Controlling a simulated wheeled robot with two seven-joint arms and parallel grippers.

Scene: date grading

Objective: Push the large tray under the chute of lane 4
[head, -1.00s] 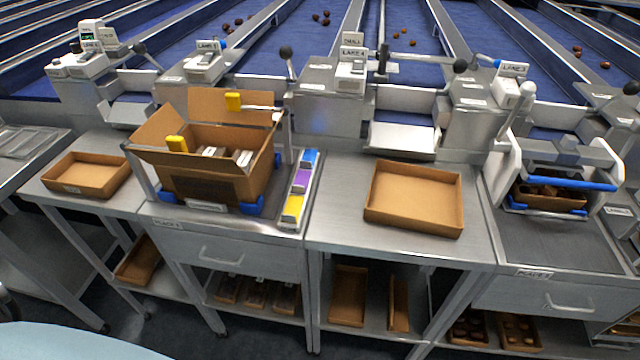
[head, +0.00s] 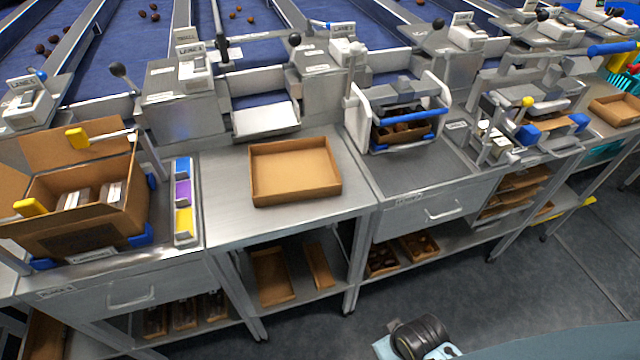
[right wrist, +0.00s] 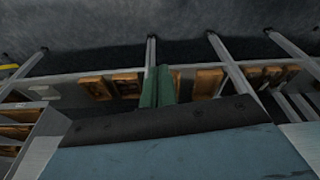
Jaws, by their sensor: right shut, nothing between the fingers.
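A large, shallow brown tray (head: 296,198) sits empty on the bare metal table in the head view. Just behind it is a pale metal chute (head: 266,118), beside the lane 4 sign (head: 190,48). The tray's back edge lies close to the chute's lip and a little to the right of its middle; I cannot tell whether any of it is beneath. My right gripper (right wrist: 158,72) shows in the right wrist view as green fingers, shut and empty, above the floor and lower shelves, away from the tray. My left gripper is in neither view.
An open carton (head: 85,205) and a rack of coloured boxes (head: 184,200) stand left of the tray. A white-framed station with a blue handle (head: 400,118) stands right. Bare table (head: 228,215) lies left and in front of the tray.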

